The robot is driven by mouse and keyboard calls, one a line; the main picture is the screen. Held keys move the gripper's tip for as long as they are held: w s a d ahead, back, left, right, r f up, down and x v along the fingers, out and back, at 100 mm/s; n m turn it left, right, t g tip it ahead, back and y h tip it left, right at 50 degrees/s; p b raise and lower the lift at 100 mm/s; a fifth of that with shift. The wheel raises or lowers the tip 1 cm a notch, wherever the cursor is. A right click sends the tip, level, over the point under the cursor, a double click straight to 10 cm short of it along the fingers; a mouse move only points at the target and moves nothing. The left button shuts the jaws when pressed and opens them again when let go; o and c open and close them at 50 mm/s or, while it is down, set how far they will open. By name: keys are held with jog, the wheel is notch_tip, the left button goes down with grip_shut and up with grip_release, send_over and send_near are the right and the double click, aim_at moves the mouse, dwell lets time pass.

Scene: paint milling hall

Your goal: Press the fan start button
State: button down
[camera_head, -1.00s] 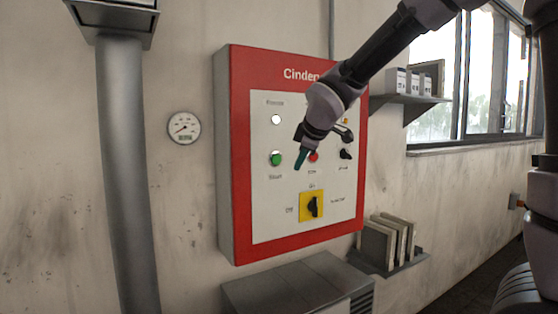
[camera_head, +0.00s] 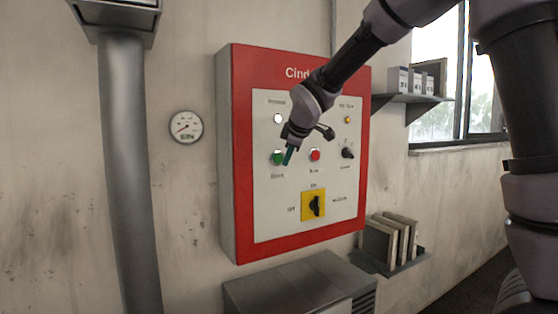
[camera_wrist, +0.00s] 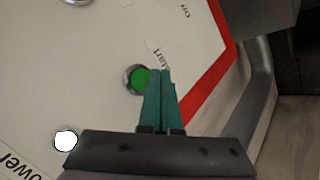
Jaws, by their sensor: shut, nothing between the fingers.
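The green start button (camera_head: 277,157) is on the white face of a red-framed control panel (camera_head: 239,150). The label below it is too blurred to read in full in the head view. In the wrist view the green button (camera_wrist: 139,79) sits in a metal ring, with "tart" readable beside it. My gripper (camera_head: 288,160) is shut and empty, its teal fingers just right of the green button. In the wrist view the gripper tips (camera_wrist: 161,72) are close beside the button and overlap its ring's edge. I cannot tell whether they touch the panel.
A red button (camera_head: 315,155) is right of my gripper, with a black selector (camera_head: 348,153) farther right. A yellow rotary switch (camera_head: 313,205) is below. A white lamp (camera_head: 278,118) is above the green button. A grey cabinet (camera_head: 290,283) stands below the panel.

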aim_at(279, 163)
jog(key=shift+w+a, duration=0.45)
jog(key=shift+w, duration=0.25)
jog(key=shift+w, duration=0.1)
dwell(1.5)
jog(key=shift+w+a, duration=0.25)
jog(key=shift+w+a, duration=0.25)
jog(key=shift+w, duration=0.1)
dwell(0.8)
jog(key=shift+s+d, duration=0.45)
jog(key=shift+s, duration=0.3)
jog(key=s+d, duration=0.1)
jog(key=s, duration=0.1)
jog(key=s+d, duration=0.2)
dwell(0.6)
